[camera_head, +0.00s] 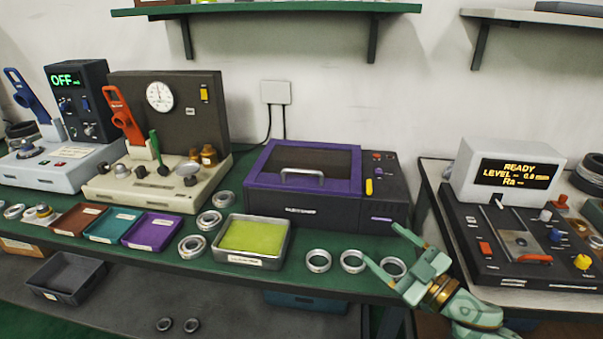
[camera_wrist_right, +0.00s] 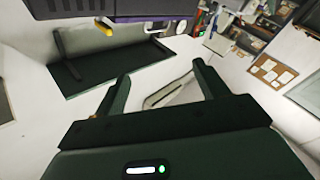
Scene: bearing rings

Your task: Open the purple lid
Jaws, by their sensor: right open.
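The purple lid (camera_head: 256,171) lies shut on the dark box machine (camera_head: 325,210) at the back middle of the bench. It has a dark window and a silver handle (camera_head: 302,177) at its front. My right gripper (camera_head: 388,246) is open and empty, to the right of the lid and nearer the front, apart from the handle. Its two fingers also show spread in the right wrist view (camera_wrist_right: 163,82). A pale loop shape shows between them there; I cannot tell what it is. My left gripper is not in view.
Several bearing rings (camera_head: 318,261) lie along the bench front, some near my right gripper. A tray with a yellow-green pad (camera_head: 250,257) stands in front of the machine. A gauge station (camera_head: 170,95) stands left, a display unit (camera_head: 510,173) right. A shelf (camera_head: 270,9) hangs above.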

